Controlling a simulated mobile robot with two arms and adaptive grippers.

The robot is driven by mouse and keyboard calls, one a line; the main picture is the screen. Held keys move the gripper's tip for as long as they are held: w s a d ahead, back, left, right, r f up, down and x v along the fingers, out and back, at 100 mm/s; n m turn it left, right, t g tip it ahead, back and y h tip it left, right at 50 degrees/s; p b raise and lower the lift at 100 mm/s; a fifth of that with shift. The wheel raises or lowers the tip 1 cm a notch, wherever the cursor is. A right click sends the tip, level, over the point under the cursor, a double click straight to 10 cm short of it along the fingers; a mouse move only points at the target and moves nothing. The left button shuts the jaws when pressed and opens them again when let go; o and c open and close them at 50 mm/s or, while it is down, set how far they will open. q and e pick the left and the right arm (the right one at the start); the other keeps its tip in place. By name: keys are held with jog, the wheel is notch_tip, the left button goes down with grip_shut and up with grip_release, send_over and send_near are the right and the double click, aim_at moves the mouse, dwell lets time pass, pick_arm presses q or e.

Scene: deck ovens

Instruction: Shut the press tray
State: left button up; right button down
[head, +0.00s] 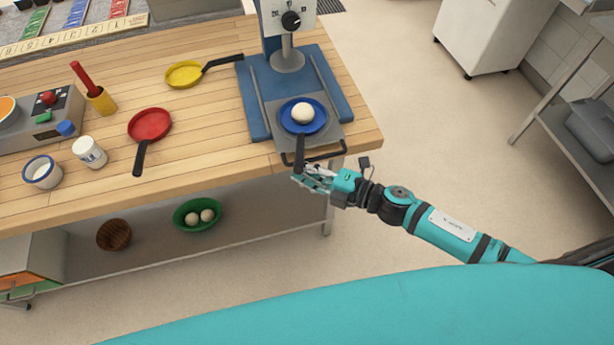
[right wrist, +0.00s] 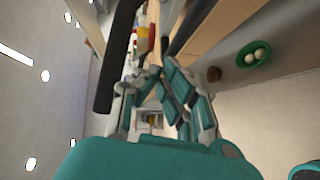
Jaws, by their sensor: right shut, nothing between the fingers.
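The press (head: 294,45) is blue with a grey head and a dial, at the back right of the wooden table. Its grey tray (head: 333,134) is slid out toward me, with a dark bar handle (head: 335,154) at its front edge. A blue pan (head: 289,124) holding a pale dough ball (head: 302,113) sits on the tray, its dark handle pointing toward me. My right gripper (head: 298,173) is shut and empty, just in front of the tray's handle at the table edge. In the right wrist view a dark bar (right wrist: 117,60) passes close beside the fingers (right wrist: 152,75). My left gripper is out of view.
A red pan (head: 150,124), a yellow pan (head: 184,74), a white jar (head: 89,152) and a white cup (head: 42,172) stand on the table (head: 215,140). A green bowl (head: 187,223) with pale balls is on the lower shelf.

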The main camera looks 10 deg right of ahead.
aim_at(292, 132)
jog(key=w, duration=0.6)
jog(key=w+b, duration=0.1)
jog(key=w, duration=0.4)
jog(key=shift+w+a, duration=0.2)
jog(key=shift+w, duration=0.15)
jog(key=shift+s, duration=0.1)
